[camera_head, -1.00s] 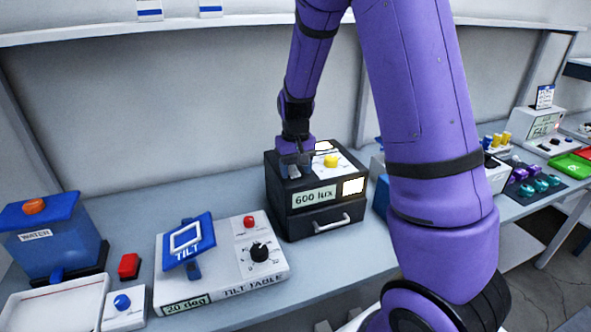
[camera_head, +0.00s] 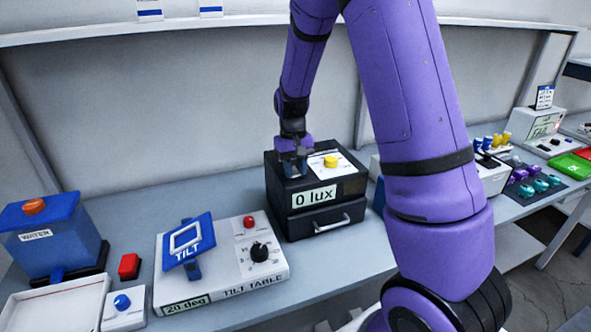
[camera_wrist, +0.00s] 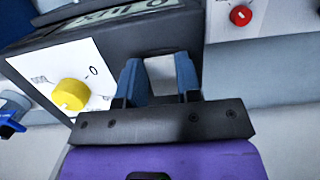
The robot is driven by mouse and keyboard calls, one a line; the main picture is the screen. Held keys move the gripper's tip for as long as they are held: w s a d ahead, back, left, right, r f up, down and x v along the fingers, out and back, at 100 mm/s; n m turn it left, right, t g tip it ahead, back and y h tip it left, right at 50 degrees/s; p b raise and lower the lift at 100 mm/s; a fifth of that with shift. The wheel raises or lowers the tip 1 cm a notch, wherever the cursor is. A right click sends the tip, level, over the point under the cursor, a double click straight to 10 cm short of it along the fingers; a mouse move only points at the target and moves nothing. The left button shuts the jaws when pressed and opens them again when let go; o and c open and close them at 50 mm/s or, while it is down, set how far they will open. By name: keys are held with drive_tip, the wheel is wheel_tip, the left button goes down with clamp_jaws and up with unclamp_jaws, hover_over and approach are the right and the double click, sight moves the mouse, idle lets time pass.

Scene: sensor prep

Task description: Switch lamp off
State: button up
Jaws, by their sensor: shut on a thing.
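The lamp is a black box (camera_head: 292,220) on the bench, with a drawer handle on its lower front. Its front display (camera_head: 314,196) reads 0 lux. A yellow knob (camera_head: 331,161) sits on a white panel on its top, and shows at the left in the wrist view (camera_wrist: 71,93). No lit patch shows on the box. My gripper (camera_head: 295,168) is at the left part of the lamp's top. In the wrist view its blue fingers (camera_wrist: 158,64) are on either side of a pale grey piece, perhaps the lamp's switch; its full shape is hidden.
To the left are the tilt table (camera_head: 222,290), a red button block (camera_head: 129,266) and a blue water tank (camera_head: 50,240). To the right, partly behind my arm, are several small coloured parts (camera_head: 535,183) and a green tray (camera_head: 572,166).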

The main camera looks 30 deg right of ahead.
drive_tip(key=shift+w+r+g, duration=0.1)
drive_tip(key=shift+w+g, duration=0.1)
drive_tip(key=shift+g, duration=0.6)
drive_tip(key=o, duration=0.9)
drive_tip(key=v, duration=1)
drive_tip(key=shift+w+d+r, duration=0.1)
drive_tip(key=shift+d+r, duration=0.1)
drive_tip(key=shift+r, duration=0.15)
